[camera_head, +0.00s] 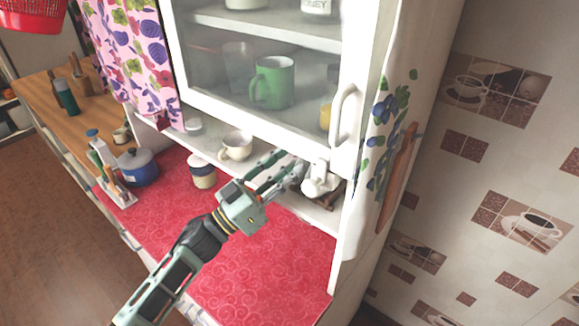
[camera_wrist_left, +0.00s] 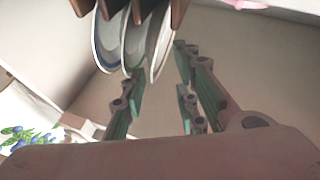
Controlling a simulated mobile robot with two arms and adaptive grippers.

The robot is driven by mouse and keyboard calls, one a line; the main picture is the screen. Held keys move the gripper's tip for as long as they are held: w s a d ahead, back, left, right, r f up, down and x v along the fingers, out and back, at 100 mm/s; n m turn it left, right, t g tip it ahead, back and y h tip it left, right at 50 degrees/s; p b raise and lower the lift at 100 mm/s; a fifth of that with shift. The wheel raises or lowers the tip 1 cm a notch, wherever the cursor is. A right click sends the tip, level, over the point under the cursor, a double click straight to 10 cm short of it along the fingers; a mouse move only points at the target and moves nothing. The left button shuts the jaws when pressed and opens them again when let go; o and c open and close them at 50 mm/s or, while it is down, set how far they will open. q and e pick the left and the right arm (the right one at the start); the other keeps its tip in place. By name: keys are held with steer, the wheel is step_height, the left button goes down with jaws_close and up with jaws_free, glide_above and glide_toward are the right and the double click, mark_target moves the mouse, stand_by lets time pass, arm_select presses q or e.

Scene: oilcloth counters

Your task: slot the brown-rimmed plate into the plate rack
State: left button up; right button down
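My left gripper (camera_head: 287,172) reaches into the low shelf under the glass cabinet. In the left wrist view its two green fingers (camera_wrist_left: 160,75) stand apart with a gap between them. Several plates stand on edge among brown wooden slats of the plate rack (camera_wrist_left: 178,12). A blue-edged plate (camera_wrist_left: 104,45) is farthest left. The rightmost plate (camera_wrist_left: 158,48) has its edge in line with the gap between my fingertips; I cannot tell whether they touch it. Its rim colour is unclear, so I cannot tell which plate is brown-rimmed. My right gripper is not in view.
A cream cup (camera_head: 236,147) and a lidded jar (camera_head: 202,173) stand left of my gripper. A white object (camera_head: 318,181) is just right of it. A blue pot (camera_head: 138,167) is farther left. The red counter (camera_head: 265,262) in front is clear. The cabinet door (camera_head: 262,125) hangs above.

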arm_select(q)
steer(key=v, duration=1.1)
steer(key=shift+a, duration=0.25)
